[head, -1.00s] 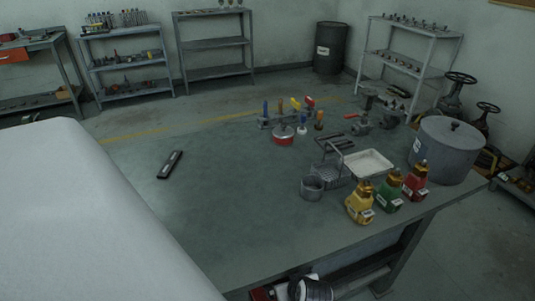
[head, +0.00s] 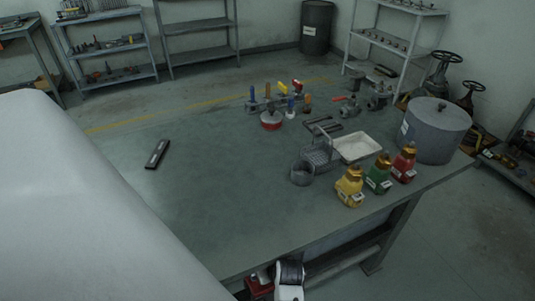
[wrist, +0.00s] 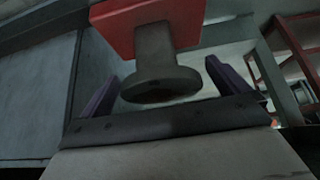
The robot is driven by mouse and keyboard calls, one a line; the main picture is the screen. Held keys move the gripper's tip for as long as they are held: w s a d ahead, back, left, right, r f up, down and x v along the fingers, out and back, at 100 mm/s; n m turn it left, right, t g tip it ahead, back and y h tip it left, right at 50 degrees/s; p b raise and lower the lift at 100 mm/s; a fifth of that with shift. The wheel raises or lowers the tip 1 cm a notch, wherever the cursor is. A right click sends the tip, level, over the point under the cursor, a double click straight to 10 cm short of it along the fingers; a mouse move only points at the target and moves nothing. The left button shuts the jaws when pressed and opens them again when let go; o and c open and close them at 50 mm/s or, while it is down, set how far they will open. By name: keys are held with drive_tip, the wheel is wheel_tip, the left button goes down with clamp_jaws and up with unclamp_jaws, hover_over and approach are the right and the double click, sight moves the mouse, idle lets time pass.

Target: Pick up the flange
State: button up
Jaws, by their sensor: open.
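In the wrist view a dark grey flange (wrist: 161,84), a round disc on a short neck, shows at the top centre. Its neck joins a red block (wrist: 115,28). My gripper (wrist: 162,70) is open, its two purple fingers standing apart on the left and right of the flange. A gap shows between each finger and the disc, and I see no contact. In the head view a small red thing (head: 259,287) shows below the table's front edge, beside a white and black part of my arm. The flange cannot be made out in the head view.
The workbench (head: 215,185) carries a yellow bottle (head: 349,189), a green bottle (head: 378,176), a red bottle (head: 403,164), a white tray (head: 358,147) and a large grey drum (head: 437,133). Its left middle is mostly clear. A bench rail (head: 340,251) runs beneath.

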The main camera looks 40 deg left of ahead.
drive_tip(key=c, duration=1.5)
drive_tip(key=shift+w+r, duration=0.1)
drive_tip(key=shift+r, duration=0.05)
drive_tip(key=shift+c, duration=0.7)
drive_tip(key=shift+a+r+p, duration=0.1)
drive_tip(key=shift+r+p, duration=0.05)
drive_tip(key=shift+p, duration=0.25)
